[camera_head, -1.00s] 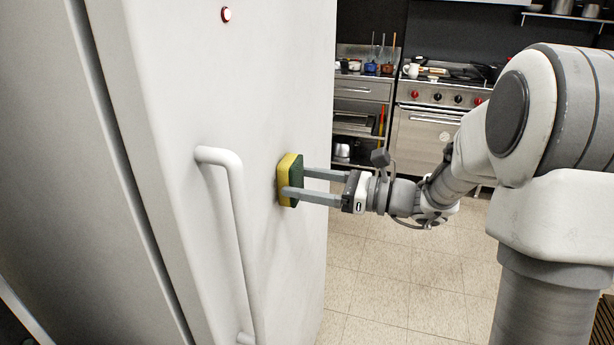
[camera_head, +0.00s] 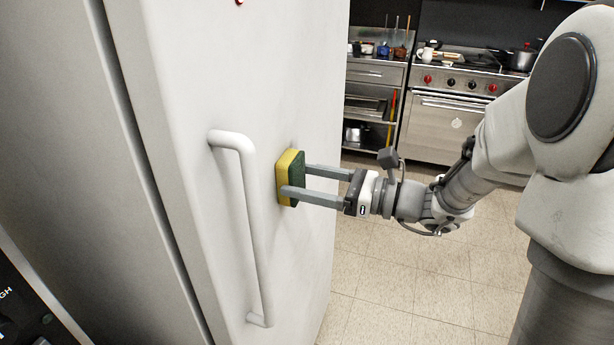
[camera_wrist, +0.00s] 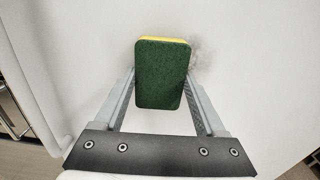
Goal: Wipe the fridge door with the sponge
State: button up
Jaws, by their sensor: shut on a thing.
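The fridge door (camera_head: 190,60) is white and fills the left half of the head view. My gripper (camera_head: 297,180) is shut on the sponge (camera_head: 296,178), with one finger on each side. The sponge's yellow side faces the door and its green side faces my gripper; it appears to be against the door, right of the handle. In the wrist view the sponge (camera_wrist: 160,75) hides the door behind it. A faint grey smudge (camera_wrist: 205,57) shows on the door just beyond the sponge's upper right corner.
The white door handle (camera_head: 256,240) stands out from the door, left of the sponge. A stove (camera_head: 445,125) and a steel shelf unit (camera_head: 372,73) stand at the back. The tiled floor (camera_head: 400,290) between is clear. A dark panel (camera_head: 25,310) shows at lower left.

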jog(key=shift+r+p, duration=0.45)
jog(key=shift+r, duration=0.35)
jog(key=w+d+p, duration=0.1)
jog(key=w+d, duration=0.1)
jog(key=w, duration=0.5)
jog(key=shift+d+p, duration=0.3)
jog(key=shift+p, duration=0.1)
jog(key=shift+w+f, duration=0.1)
jog(key=shift+p+v, duration=0.4)
jog(key=shift+v, duration=2.6)
jog(key=shift+d, duration=0.1)
jog(key=p+v, duration=0.1)
jog(key=v, duration=0.1)
jog(key=shift+d, duration=0.35)
